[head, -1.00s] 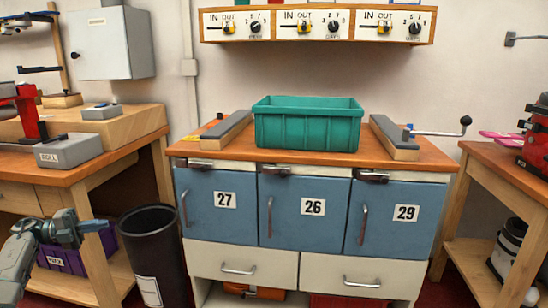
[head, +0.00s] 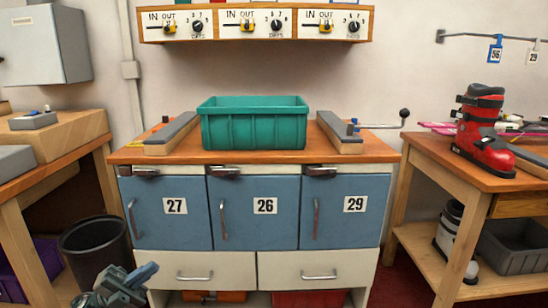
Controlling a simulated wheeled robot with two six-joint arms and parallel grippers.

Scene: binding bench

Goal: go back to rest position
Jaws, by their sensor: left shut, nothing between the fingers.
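My left gripper (head: 143,275) is at the bottom left of the head view, low in front of the cabinet's left side. Its fingers are shut with nothing between them. It hangs clear of the worktop, and I cannot tell its exact distance from the drawers. My right gripper is out of view.
The cabinet with blue doors (head: 240,213) stands ahead, with a green bin (head: 254,128) on top. A black waste bin (head: 95,245) is behind my left gripper. A right bench (head: 440,160) bears a red boot (head: 483,135). Open floor shows between cabinet and right bench.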

